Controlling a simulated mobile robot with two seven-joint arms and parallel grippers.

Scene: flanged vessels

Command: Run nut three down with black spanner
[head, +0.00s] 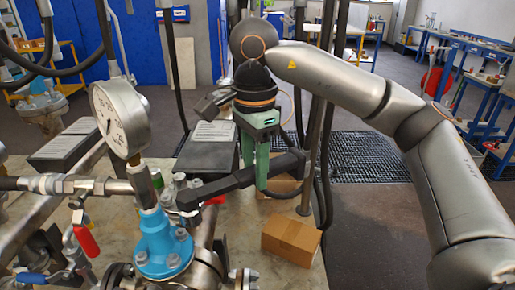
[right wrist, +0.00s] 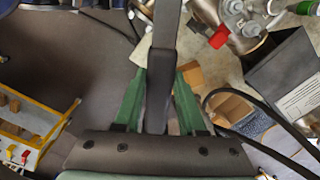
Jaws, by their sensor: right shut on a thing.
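My right gripper (head: 262,180) has green fingers and is shut on the black spanner (head: 228,183). The spanner lies nearly level, its far end pointing left toward the blue flanged fitting (head: 163,245). In the right wrist view the spanner (right wrist: 166,45) runs up between the green fingers (right wrist: 160,85), and its far end is cut off by the top edge. The blue fitting carries several bolts or nuts (head: 173,260). The spanner's far end appears above and right of it; I cannot tell whether it touches any nut. Which nut is number three is not readable. My left gripper is not in view.
A pressure gauge (head: 119,117) stands above the blue fitting, with a pipe (head: 65,184) at left. A dark box (head: 208,148) and small bottles stand behind the spanner. A cardboard box (head: 291,240) lies below right. A red block (right wrist: 219,38) shows in the wrist view.

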